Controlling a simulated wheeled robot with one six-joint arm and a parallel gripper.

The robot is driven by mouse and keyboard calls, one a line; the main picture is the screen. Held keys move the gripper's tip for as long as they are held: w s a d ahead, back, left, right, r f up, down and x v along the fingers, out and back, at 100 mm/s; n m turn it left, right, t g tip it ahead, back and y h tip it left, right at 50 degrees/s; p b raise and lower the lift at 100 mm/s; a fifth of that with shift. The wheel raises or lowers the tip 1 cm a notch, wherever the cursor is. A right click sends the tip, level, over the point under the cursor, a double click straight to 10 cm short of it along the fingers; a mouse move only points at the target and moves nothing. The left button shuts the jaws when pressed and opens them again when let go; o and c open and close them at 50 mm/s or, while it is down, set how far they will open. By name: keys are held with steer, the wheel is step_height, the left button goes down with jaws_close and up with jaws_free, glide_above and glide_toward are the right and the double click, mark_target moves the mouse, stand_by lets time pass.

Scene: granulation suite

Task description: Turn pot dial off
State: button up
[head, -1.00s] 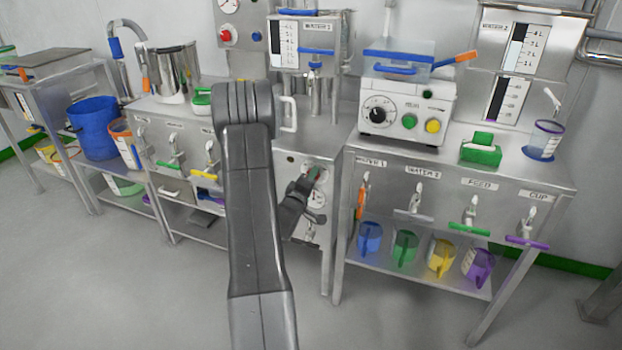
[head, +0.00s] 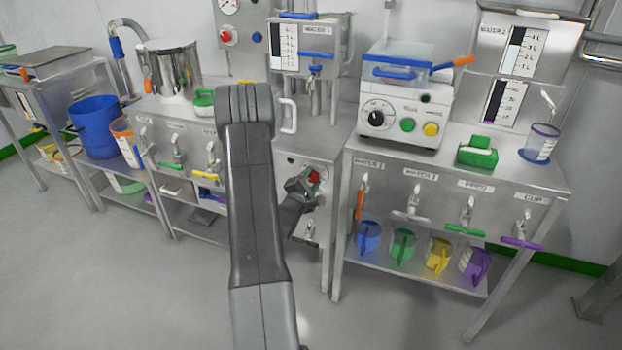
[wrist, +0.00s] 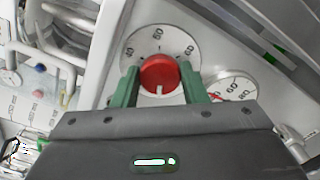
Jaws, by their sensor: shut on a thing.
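The pot dial is a red round knob (wrist: 159,75) with a white mark, set on a white numbered scale plate (wrist: 183,44) in the wrist view. In the head view the red knob (head: 314,176) shows on the front panel of the middle steel cabinet. My gripper (wrist: 158,88) has its two green fingers on either side of the knob, shut on it. The knob's white mark points down toward my gripper in the wrist view. In the head view my gripper (head: 308,180) is at the panel, and my arm hides part of the cabinet's left side.
A white gauge (wrist: 231,88) sits right beside the dial in the wrist view. A steel handle (head: 310,232) is below the dial. To the right, a steel table (head: 450,160) carries a white control box (head: 404,104) and has several valve handles on its front.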

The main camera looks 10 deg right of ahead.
steer(key=shift+n, duration=0.6)
steer(key=o, duration=1)
steer(key=shift+a, duration=0.1)
steer(key=shift+c, duration=0.2)
steer(key=p+v, duration=0.1)
steer(key=v, duration=1.2)
steer(key=shift+s+a, duration=0.25)
steer(key=shift+s, duration=0.1)
steer(key=x, duration=1.4)
steer(key=shift+b, duration=0.35)
